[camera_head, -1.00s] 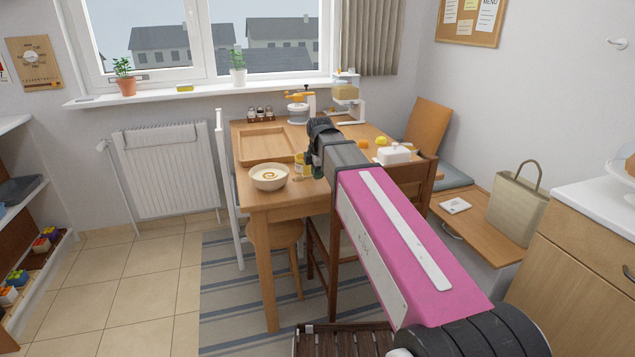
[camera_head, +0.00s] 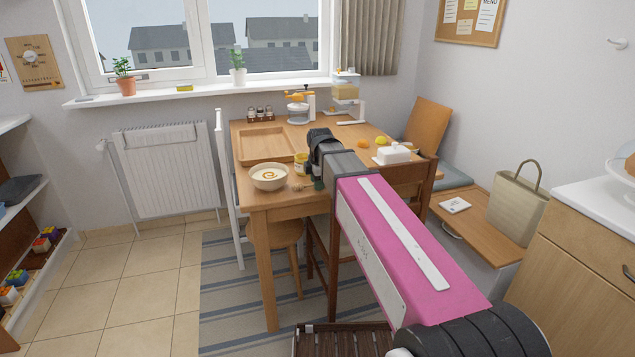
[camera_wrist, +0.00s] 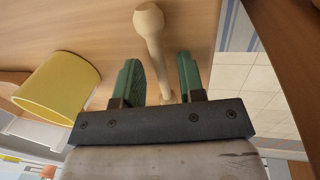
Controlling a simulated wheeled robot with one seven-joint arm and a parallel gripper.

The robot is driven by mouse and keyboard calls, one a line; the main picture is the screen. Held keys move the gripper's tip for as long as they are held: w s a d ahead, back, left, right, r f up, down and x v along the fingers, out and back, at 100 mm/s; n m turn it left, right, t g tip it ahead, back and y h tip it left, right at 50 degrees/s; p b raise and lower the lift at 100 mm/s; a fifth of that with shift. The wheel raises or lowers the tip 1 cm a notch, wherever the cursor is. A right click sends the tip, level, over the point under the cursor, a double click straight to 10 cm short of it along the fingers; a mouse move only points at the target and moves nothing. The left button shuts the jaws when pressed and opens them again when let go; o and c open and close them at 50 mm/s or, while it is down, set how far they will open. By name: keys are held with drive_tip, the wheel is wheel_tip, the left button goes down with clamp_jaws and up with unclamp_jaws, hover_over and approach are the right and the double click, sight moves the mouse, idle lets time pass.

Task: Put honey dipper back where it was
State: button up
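The honey dipper (camera_wrist: 151,35) is a pale wooden stick with a rounded end, lying on the wooden table in the wrist view. Its handle runs between the two green fingers of my gripper (camera_wrist: 162,78), with gaps showing on both sides. My gripper is open around it. A yellow jar (camera_wrist: 60,85) stands left of the fingers in the wrist view. In the head view, the jar (camera_head: 301,164) is right of a cream bowl (camera_head: 269,178) with a honey-coloured swirl. My gripper (camera_head: 317,180) is low over the table there, its fingertips mostly hidden by my wrist.
A wooden tray (camera_head: 263,147) lies on the table (camera_head: 345,133) behind the bowl. Chairs and a stool crowd the table's near side.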

wheel_tip(320, 180, up, 12)
drive_tip(key=s, duration=0.2)
drive_tip(key=shift+s+d, duration=0.15)
drive_tip(key=shift+d, duration=0.1)
